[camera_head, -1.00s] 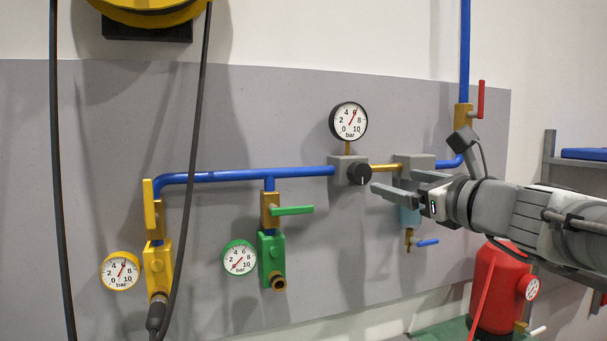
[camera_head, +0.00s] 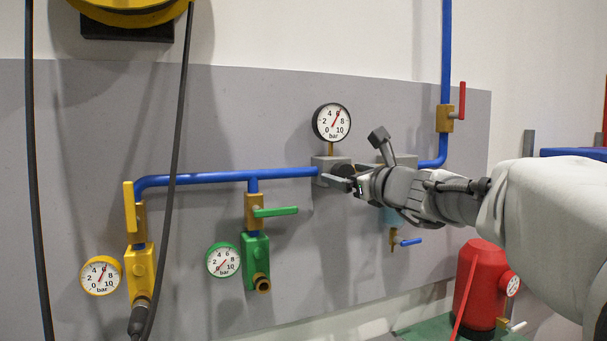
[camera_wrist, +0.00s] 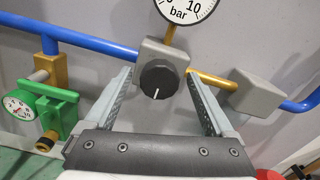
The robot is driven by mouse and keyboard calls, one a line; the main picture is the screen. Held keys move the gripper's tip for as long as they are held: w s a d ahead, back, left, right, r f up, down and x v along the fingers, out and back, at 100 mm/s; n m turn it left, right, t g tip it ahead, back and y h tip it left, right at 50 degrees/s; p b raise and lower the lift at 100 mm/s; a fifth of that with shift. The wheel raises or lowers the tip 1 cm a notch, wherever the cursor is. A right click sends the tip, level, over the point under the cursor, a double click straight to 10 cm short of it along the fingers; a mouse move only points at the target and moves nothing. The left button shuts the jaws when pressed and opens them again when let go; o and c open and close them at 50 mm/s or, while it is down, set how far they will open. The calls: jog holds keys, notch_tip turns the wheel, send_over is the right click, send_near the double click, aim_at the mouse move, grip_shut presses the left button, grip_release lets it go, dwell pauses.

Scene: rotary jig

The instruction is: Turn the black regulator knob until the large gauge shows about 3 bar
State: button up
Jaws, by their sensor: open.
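The black regulator knob (camera_wrist: 158,80) sits on the front of a grey regulator block (camera_wrist: 166,52); its white mark points down and slightly left. In the head view the knob (camera_head: 342,169) is partly hidden by my gripper (camera_head: 338,182). In the wrist view my gripper (camera_wrist: 160,76) is open, with one finger on each side of the knob and a visible gap to both. I cannot tell whether the fingertips reach as deep as the knob. The large black-rimmed gauge (camera_head: 331,122) stands above the block. Its red needle points near 6. The wrist view cuts off most of this gauge (camera_wrist: 186,8).
A blue pipe (camera_head: 220,177) runs left from the block. A green valve handle (camera_head: 275,211) and a small green gauge (camera_head: 223,260) are lower left, with a yellow gauge (camera_head: 101,275) beyond. A second grey block (camera_wrist: 258,93) sits right of the knob. A red tank (camera_head: 482,285) stands lower right.

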jog(key=c, duration=1.4)
jog(key=shift+f+n+b, duration=0.15)
jog(key=shift+n+b, duration=0.25)
jog(key=shift+b, duration=0.1)
jog(key=n+b, duration=0.2)
jog(key=b, duration=0.1)
jog(key=shift+f+n, duration=0.15)
jog(key=shift+n, duration=0.25)
jog(key=n+b, duration=0.6)
jog(key=shift+a, duration=0.1)
jog(key=n+b, duration=0.4)
jog(key=n, duration=0.1)
jog(key=shift+f+n, duration=0.1)
jog(key=shift+n, duration=0.3)
jog(key=n+b, duration=0.3)
jog(key=n, duration=0.1)
jog(key=shift+n, duration=0.4)
